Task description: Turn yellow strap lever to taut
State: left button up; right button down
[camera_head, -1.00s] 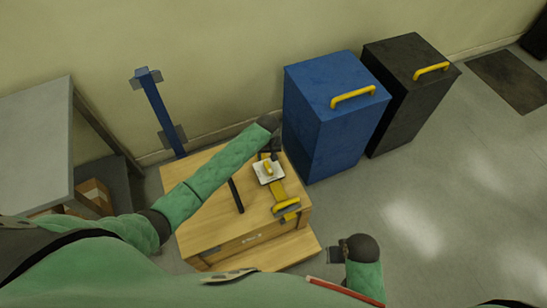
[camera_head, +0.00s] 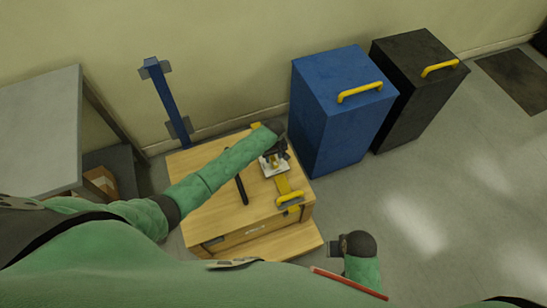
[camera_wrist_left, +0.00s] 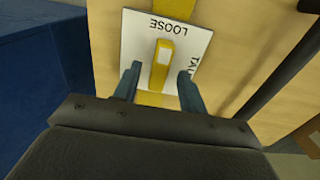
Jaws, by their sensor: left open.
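The yellow strap lever (camera_wrist_left: 163,58) stands on a white turret plate (camera_wrist_left: 196,36), and it points toward the word LOOSE in the left wrist view. Part of the word for taut shows at the plate's right side. My left gripper (camera_wrist_left: 157,82) is open, with its two blue-grey fingers on either side of the lever and apart from it. In the head view my left gripper (camera_head: 275,152) is over the plate (camera_head: 275,170) and hides most of the lever. My right gripper (camera_head: 334,248) is off the box's right front; its jaw state is unclear.
The plate sits on a wooden box (camera_head: 215,215) with a yellow strap (camera_head: 283,186), a yellow buckle (camera_head: 290,199) and a black bar (camera_head: 242,190). A blue bin (camera_head: 335,115) and a black bin (camera_head: 415,90) stand behind right. A grey table (camera_head: 40,130) is at left.

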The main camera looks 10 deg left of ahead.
pick_arm(q)
jog(key=shift+f, duration=0.7)
pick_arm(e)
jog(key=shift+f, duration=0.4)
pick_arm(q)
grip_shut()
pick_arm(e)
jog(key=shift+r, duration=0.1)
